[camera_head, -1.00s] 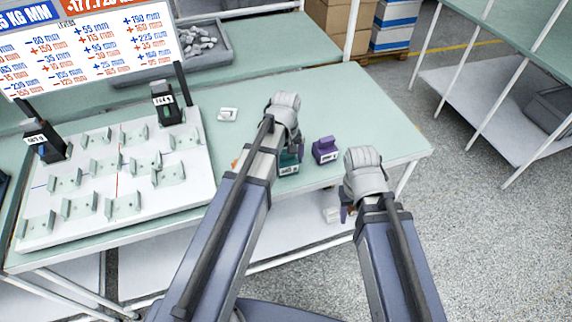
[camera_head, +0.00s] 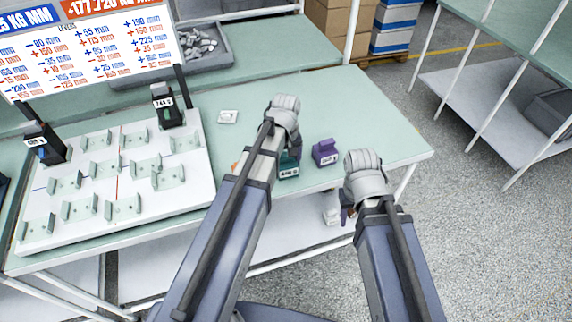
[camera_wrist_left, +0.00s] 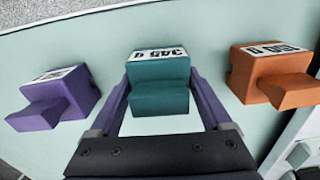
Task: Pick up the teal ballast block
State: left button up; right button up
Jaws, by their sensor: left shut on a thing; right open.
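The teal ballast block (camera_head: 289,168) stands on the green table top, mostly hidden behind my left gripper (camera_head: 287,150) in the head view. In the left wrist view the teal block (camera_wrist_left: 160,92) sits between the two fingers of my left gripper (camera_wrist_left: 160,105), which is shut on it. Its white label faces up, and I cannot tell whether it is clear of the table. My right gripper (camera_head: 350,205) is open and empty, off the table's front edge; its fingers are largely hidden by the wrist.
A purple block (camera_head: 325,152) stands right of the teal one; an orange block (camera_wrist_left: 275,75) is on its other side. A white board (camera_head: 120,215) with several brackets and two black posts fills the table's left. A small white item (camera_head: 228,117) lies behind. The table's right end is clear.

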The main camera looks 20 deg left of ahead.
pick_arm(q)
notch_tip(320, 180, up, 10)
jog(key=p, duration=1)
jog(key=shift+r, duration=0.1)
jog(key=shift+f+b, duration=0.65)
jog(key=shift+f, duration=0.05)
jog(key=shift+r, duration=0.1)
